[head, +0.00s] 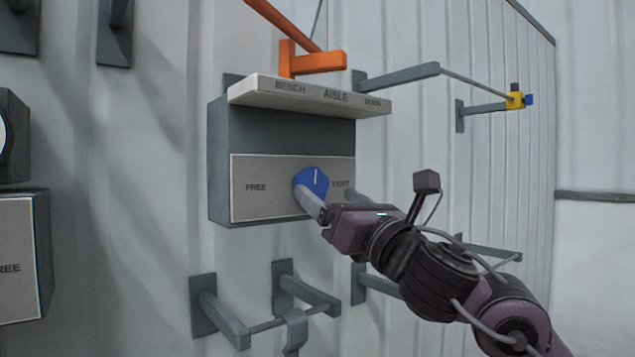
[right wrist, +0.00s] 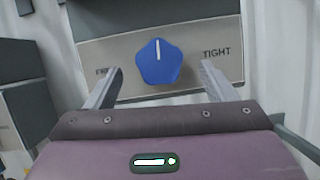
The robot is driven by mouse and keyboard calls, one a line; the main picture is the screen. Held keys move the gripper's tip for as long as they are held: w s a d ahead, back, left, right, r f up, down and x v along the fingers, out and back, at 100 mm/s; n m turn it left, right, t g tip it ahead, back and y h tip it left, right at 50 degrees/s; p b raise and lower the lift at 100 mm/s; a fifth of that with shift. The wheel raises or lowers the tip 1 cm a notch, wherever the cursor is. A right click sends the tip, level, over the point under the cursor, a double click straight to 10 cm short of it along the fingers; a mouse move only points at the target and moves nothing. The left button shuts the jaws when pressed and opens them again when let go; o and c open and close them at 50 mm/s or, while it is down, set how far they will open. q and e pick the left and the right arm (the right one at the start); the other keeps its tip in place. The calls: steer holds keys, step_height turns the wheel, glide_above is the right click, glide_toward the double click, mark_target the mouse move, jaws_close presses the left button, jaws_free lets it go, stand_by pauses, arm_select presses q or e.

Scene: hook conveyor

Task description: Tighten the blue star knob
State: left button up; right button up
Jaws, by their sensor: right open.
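The blue star knob (head: 313,183) sits on the light front plate of a grey wall box, between the words FREE and TIGHT. Its white pointer line points nearly straight up in both views. In the right wrist view the knob (right wrist: 159,63) lies just ahead of and between the two fingertips, with a gap on each side. My right gripper (head: 312,205) is open and empty, coming in from the lower right. In the head view one finger overlaps the knob's lower edge; I cannot tell whether it touches. My left gripper is not in view.
A shelf (head: 310,96) marked BENCH, AISLE and DOOR juts out above the knob, with an orange bracket (head: 310,62) over it. Grey hook arms (head: 220,318) stick out of the wall below. Another box (head: 20,260) stands at the left edge.

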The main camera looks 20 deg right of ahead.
mark_target(314, 185)
steer(key=p+x, duration=0.1)
steer(key=x, duration=0.3)
steer(key=shift+a+r, duration=0.1)
steer(key=shift+w, duration=0.35)
steer(key=shift+c, duration=0.4)
steer(key=c, duration=0.9)
steer(key=shift+a, duration=0.1)
